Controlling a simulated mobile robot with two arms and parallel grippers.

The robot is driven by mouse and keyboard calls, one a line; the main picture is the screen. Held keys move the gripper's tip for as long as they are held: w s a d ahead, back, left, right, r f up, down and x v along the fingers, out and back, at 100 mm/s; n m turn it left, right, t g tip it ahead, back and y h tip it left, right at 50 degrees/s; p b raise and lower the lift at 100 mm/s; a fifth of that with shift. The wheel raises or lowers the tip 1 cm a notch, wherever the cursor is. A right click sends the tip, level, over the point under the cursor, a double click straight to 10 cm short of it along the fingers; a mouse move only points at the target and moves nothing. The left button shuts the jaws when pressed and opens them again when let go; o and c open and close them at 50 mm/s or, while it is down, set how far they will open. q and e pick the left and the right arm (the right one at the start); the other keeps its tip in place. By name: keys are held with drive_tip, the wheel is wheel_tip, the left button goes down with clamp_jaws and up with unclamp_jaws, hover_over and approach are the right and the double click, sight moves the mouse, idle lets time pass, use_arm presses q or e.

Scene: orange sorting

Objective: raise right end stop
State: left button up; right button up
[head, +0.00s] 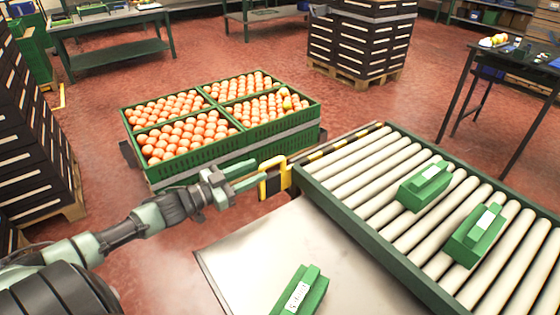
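The end stop (340,146) is a yellow-and-black striped bar along the far-left end of the roller conveyor. A yellow-and-black handle (281,163) sticks out at its left end. My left gripper (259,173) reaches in from the left at the handle. Its two green fingers are apart, with a gap between them, and their tips are at the handle's left side. Whether they touch it I cannot tell. My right gripper is not in view.
The roller conveyor (369,236) carries two green blocks with white labels. Another labelled green block (299,292) lies on the pale panel (262,245) in front. Green crates of oranges (202,162) stand just behind my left gripper. Stacked dark crates (30,140) stand at left.

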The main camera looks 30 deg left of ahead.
sight(266, 164)
use_arm(q)
drive_tip(key=shift+b+x, duration=0.8)
drive_tip(key=shift+x, duration=2.75)
clamp_jaws()
drive_tip(key=shift+a+r, duration=0.1)
drive_tip(key=shift+r, duration=0.05)
